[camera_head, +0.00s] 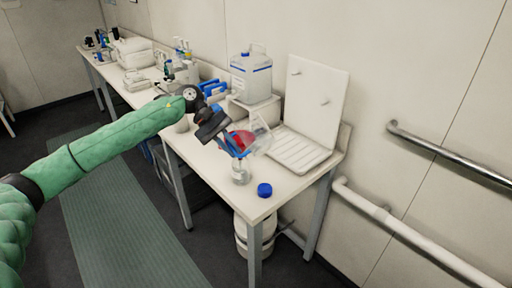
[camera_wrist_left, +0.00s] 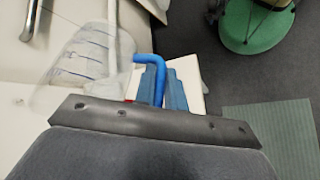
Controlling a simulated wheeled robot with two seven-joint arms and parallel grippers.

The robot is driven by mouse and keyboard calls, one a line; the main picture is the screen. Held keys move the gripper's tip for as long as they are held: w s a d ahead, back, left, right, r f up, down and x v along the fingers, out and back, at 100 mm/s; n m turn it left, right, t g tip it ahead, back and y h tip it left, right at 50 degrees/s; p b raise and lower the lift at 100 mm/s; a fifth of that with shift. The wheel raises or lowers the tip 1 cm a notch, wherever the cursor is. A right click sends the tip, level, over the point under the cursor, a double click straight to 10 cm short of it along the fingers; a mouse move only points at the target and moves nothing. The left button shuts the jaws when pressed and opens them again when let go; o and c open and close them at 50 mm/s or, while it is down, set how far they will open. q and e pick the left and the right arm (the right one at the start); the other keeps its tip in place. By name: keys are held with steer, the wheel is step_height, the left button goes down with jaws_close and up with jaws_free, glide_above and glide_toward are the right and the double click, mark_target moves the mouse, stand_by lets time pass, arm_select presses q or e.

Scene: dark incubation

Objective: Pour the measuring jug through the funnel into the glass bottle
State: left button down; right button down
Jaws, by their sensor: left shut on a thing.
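My left gripper (camera_head: 228,143) is shut on the measuring jug (camera_head: 262,139), a clear vessel that looks tilted over the front of the bench. Some red shows at the jug near the fingers. In the left wrist view the jug (camera_wrist_left: 82,58) shows printed graduation marks, and its blue handle (camera_wrist_left: 150,64) runs to the blue gripper fingers (camera_wrist_left: 175,92). The clear glass bottle (camera_head: 241,174) stands upright on the bench just below the gripper and jug. The funnel cannot be told apart; the bottle's top is partly hidden. My right gripper is not in view.
A blue cap (camera_head: 264,190) lies near the bench's front edge. A white drying rack (camera_head: 305,150) with an upright pegboard stands behind on the right. A large container (camera_head: 250,78) sits on a white stand at the back. The bench's right front corner is otherwise clear.

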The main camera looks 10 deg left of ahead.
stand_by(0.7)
arm_select(q)
steer(key=shift+w+a+b, duration=0.1)
steer(key=shift+w+b, duration=0.05)
steer(key=shift+b, duration=0.65)
steer(key=shift+r+h, duration=0.1)
steer(key=shift+h, duration=0.2)
steer(key=shift+g, duration=0.3)
steer(key=shift+a+h+b, duration=0.1)
steer(key=shift+h+b, duration=0.3)
steer(key=shift+b, duration=0.45)
steer(key=shift+w, duration=0.1)
steer(key=shift+b, duration=0.4)
